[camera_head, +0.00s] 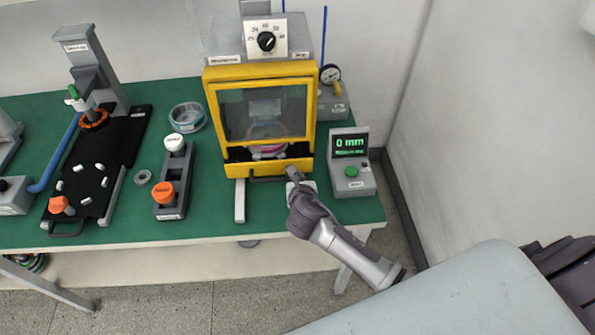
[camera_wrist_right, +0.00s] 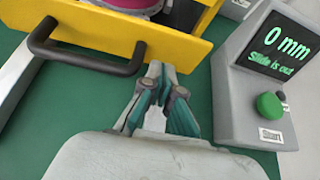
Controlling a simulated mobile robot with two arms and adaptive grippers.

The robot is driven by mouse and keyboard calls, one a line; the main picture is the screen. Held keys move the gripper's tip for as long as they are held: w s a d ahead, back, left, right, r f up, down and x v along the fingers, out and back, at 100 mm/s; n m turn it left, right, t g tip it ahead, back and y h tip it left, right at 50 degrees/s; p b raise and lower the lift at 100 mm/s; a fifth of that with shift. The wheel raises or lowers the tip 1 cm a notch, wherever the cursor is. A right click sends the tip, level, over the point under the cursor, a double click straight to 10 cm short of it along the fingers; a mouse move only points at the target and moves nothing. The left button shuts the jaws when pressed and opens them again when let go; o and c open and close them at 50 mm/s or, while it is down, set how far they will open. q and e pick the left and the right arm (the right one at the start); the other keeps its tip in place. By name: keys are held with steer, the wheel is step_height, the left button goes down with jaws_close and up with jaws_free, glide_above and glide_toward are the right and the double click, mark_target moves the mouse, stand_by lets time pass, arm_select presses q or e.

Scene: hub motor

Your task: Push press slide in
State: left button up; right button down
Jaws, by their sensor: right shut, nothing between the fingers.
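The press (camera_head: 207,115) is a yellow-framed machine with a clear front window, standing at the back right of the green table. Its slide has a yellow front plate (camera_head: 238,170) that sticks out below the window and also shows in the right wrist view (camera_wrist_right: 185,52). A black handle (camera_wrist_right: 88,64) is fixed to the plate. My right gripper (camera_head: 293,174) is shut and empty. In the right wrist view its fingertips (camera_wrist_right: 160,72) are at the plate's lower edge, right of the handle; I cannot tell whether they touch. My left gripper is out of view.
A grey display box (camera_head: 350,150) with a green button stands right of the press, reading "0 mm"; the wrist view shows "Slide is out". Grey rails (camera_head: 240,205) extend in front. A stand with orange and white knobs (camera_head: 174,175) is left.

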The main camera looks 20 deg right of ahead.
steer(key=shift+w+d, duration=0.25)
steer(key=shift+w, duration=0.65)
